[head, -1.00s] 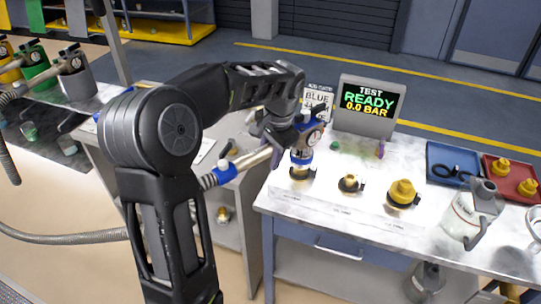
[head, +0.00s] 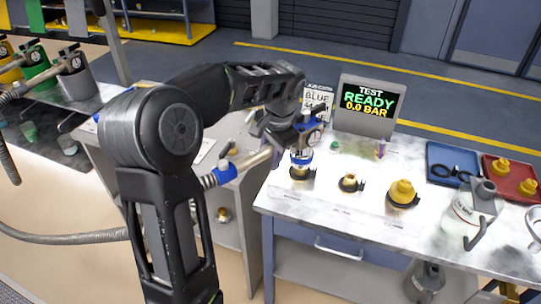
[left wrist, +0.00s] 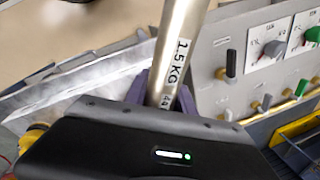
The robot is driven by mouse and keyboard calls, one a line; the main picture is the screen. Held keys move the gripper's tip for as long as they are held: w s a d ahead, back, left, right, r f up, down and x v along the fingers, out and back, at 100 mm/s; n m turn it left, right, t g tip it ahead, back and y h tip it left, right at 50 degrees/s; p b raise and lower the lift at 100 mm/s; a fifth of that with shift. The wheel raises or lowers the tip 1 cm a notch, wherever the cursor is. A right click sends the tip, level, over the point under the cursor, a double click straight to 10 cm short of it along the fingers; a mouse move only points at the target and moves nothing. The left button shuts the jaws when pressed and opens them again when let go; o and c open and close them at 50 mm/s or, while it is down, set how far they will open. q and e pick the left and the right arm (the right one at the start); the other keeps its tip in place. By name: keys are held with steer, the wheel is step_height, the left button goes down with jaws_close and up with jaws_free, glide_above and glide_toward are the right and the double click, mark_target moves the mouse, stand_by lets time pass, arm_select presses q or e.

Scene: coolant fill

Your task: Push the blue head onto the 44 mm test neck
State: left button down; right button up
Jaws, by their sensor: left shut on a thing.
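The blue head (head: 302,157) is upright directly over the leftmost neck (head: 301,173) on the bench in the head view. Its lower end is at or just above the neck; I cannot tell how far it is on. A silver tube (head: 256,159) with a gauge joins the head. My left gripper (head: 277,152) is shut on this tube. In the left wrist view the purple fingers (left wrist: 163,93) flank the silver tube (left wrist: 180,45), labelled "1.5 KG" and "44". My right gripper is not seen.
A middle neck (head: 350,182) and a yellow-capped neck (head: 403,192) stand to the right. The test screen (head: 369,103) reads READY, 0.0 BAR. A blue tray (head: 452,154), a red tray (head: 515,166) and a clear jug (head: 468,212) are at the right. A hose trails left.

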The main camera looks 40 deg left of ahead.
arm_select(q)
steer(key=shift+f+b, duration=1.35)
steer(key=shift+f, duration=0.5)
steer(key=c, duration=1)
jaws_free()
steer(key=shift+o, duration=0.2)
steer(key=r, duration=0.2)
steer(key=d+r, duration=0.1)
steer(key=r, duration=0.4)
steer(key=shift+s+d+r+b, duration=0.15)
steer(key=shift+d+r+b, duration=0.1)
steer(key=shift+r+b, duration=0.15)
steer(key=shift+f, duration=0.1)
